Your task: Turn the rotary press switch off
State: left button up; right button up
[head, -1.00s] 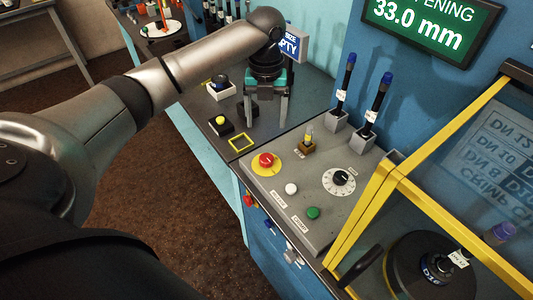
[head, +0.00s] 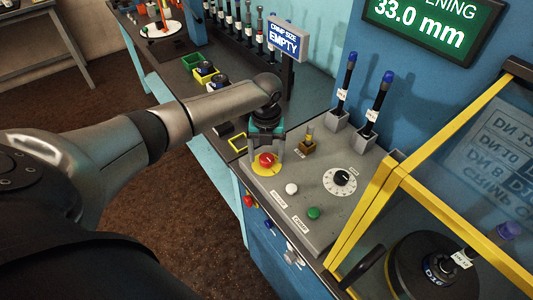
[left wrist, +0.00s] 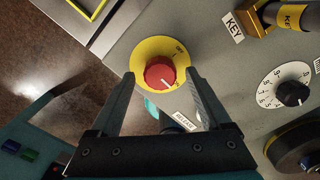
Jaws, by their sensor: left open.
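The rotary press switch is a red knob (head: 266,159) on a yellow disc (head: 262,171), on the grey control panel. In the left wrist view the knob (left wrist: 160,72) shows a white mark pointing to the lower right. Lettering that seems to read OFF is at the disc's upper right; the other lettering is too small to read. My left gripper (head: 266,149) is open and over the switch. In the left wrist view its fingertips (left wrist: 161,76) lie on either side of the knob; I cannot tell whether they touch it. My right gripper is not in view.
The panel (head: 262,197) also carries a white button (head: 291,188), a green button (head: 313,213), a black dial (head: 341,177) and a key switch (head: 309,141). A yellow-framed guard (head: 361,222) stands at the right. Dark upright tools in grey holders stand behind the panel.

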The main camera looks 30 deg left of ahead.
pick_arm(q)
grip_shut()
dwell(0.5)
jog(key=n+p, duration=0.3)
jog(key=shift+r, duration=0.2)
jog(key=n+p, duration=0.2)
jog(key=n, duration=0.2)
jog(key=shift+n+p, duration=0.3)
jog(key=n+p, duration=0.2)
jog(key=n, duration=0.3)
jog(key=shift+w+f+n, duration=0.1)
jog(key=shift+n, duration=0.2)
jog(key=n+p, duration=0.2)
jog(key=n, duration=0.2)
jog(key=shift+n, duration=0.3)
